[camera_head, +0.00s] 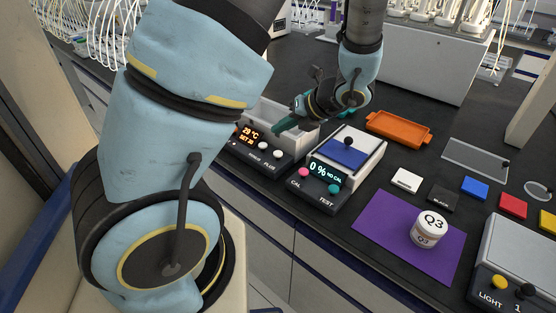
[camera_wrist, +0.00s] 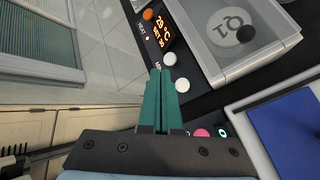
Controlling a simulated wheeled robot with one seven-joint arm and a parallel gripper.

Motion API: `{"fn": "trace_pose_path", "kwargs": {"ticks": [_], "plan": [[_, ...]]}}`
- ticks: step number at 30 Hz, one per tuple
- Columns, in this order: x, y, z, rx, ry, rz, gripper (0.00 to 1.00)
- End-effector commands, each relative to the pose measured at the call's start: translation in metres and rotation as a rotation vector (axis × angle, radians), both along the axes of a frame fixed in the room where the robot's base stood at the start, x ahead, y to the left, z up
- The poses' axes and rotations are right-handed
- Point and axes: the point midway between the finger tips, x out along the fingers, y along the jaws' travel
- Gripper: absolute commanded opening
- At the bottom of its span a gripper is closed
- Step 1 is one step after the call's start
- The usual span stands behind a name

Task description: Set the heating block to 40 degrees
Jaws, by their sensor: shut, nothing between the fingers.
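The heating block (camera_head: 255,150) stands on the dark bench, with a lit orange display (camera_head: 250,133) that seems to read 29 °C above a smaller set line, which looks like 30. Its front panel has two white buttons, minus (camera_head: 262,146) and plus (camera_head: 277,153). In the wrist view they are minus (camera_wrist: 169,59) and plus (camera_wrist: 182,85), beside an orange heat button (camera_wrist: 147,14). My teal gripper (camera_wrist: 160,72) is shut and empty, its tips close to the minus button; contact cannot be told. In the head view my gripper (camera_head: 283,129) hangs over the block.
Right of the block is a device with a blue plate (camera_head: 343,153) and CAL and TEST buttons. Beyond are an orange tray (camera_head: 399,129), a purple mat (camera_head: 385,225) with jar Q3 (camera_head: 428,228), and coloured tiles.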

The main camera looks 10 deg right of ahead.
Motion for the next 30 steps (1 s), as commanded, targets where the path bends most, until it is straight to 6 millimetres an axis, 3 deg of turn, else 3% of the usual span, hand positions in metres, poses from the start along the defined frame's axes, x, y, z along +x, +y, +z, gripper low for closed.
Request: {"fn": "trace_pose_path", "kwargs": {"ticks": [1,3,10,30], "plan": [[0.0,0.0,-0.016,0.0,0.0,0.0,0.0],[0.0,0.0,-0.026,0.0,0.0,0.0,0.0],[0.0,0.0,-0.046,0.0,0.001,0.0,0.0],[0.0,0.0,-0.048,0.0,0.0,0.0,0.0]]}}
